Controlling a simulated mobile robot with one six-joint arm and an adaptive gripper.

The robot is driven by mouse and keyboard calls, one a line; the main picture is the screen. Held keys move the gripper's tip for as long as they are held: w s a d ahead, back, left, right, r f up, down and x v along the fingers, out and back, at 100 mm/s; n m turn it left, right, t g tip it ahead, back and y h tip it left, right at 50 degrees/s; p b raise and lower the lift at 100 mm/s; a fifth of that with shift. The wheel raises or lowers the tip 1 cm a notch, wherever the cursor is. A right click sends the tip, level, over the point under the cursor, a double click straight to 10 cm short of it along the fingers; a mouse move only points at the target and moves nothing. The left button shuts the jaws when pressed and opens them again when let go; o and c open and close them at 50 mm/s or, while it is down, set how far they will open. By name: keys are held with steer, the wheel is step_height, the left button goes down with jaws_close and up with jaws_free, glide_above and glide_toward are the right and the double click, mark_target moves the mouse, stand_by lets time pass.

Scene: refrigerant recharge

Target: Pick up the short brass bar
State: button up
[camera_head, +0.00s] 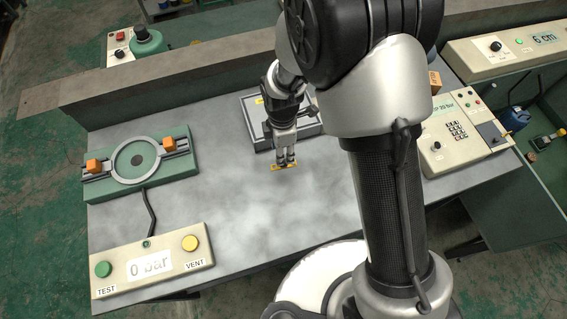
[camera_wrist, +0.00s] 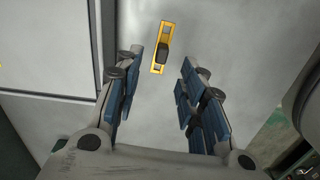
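The short brass bar (camera_head: 279,168) is a small yellow bar lying on the grey bench top. In the wrist view the bar (camera_wrist: 166,31) shows a dark block at its middle and lies a little tilted from the picture's vertical. My gripper (camera_head: 286,161) points down over the bar and hides part of it in the head view. In the wrist view my gripper (camera_wrist: 161,66) is open and empty, its blue-padded fingers apart. The bar shows ahead of the gap between the fingertips; I cannot tell the exact height between them.
A grey box (camera_head: 256,122) stands just behind my gripper. A green fixture (camera_head: 180,168) with orange blocks is at the left. A panel (camera_head: 115,268) with TEST and VENT buttons is at the front left. A keypad console (camera_head: 440,158) is at the right. The bench middle is clear.

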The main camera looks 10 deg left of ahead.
steer(key=f+b, duration=0.1)
steer(key=f, duration=0.5)
steer(key=shift+d+f+b, duration=0.2)
steer(key=shift+f+b, duration=0.15)
steer(key=shift+f, duration=0.05)
steer(key=shift+c, duration=0.4)
jaws_close()
